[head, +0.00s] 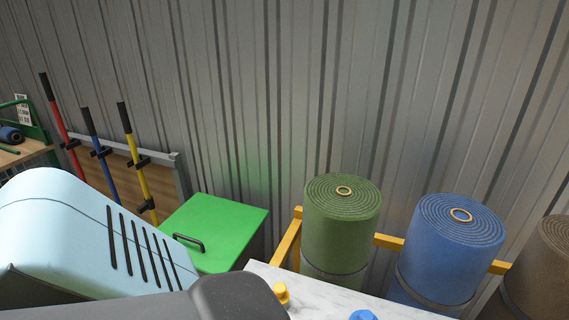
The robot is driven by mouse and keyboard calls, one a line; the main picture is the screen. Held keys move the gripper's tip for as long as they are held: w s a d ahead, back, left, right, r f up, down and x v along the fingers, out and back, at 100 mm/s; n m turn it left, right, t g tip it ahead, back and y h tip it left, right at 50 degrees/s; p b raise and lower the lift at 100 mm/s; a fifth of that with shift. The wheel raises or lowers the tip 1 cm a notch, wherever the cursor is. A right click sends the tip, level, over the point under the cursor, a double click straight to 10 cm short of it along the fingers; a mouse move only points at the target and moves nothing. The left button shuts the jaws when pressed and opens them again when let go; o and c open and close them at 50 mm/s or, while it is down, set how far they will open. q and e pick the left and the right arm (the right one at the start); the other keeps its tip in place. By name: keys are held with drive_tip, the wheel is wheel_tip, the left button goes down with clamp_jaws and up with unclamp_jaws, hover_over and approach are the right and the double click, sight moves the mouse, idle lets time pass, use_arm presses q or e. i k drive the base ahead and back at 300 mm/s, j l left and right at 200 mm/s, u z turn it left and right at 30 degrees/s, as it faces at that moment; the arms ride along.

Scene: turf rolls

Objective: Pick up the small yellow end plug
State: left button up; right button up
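The small yellow end plug (281,293) stands at the left end of a pale marbled worktop (325,288), near the bottom of the head view. A dark grey rounded part in the foreground is right beside it in the picture and may hide some of it. A blue plug (363,315) is on the same worktop to the right, cut off by the lower picture edge. Neither of my grippers shows in the head view, so I cannot see whether they are open or shut.
Behind the worktop, green (341,225) and blue (450,250) turf rolls stand by a yellow rail (388,241); a brown roll (545,265) is at right. A green lidded box (220,222) and coloured-handled tools (140,175) stand left. A corrugated wall (330,80) closes the back.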

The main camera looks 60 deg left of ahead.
sight(280, 290)
drive_tip(key=l+u, duration=0.1)
drive_tip(key=u, duration=0.85)
drive_tip(key=i, duration=0.05)
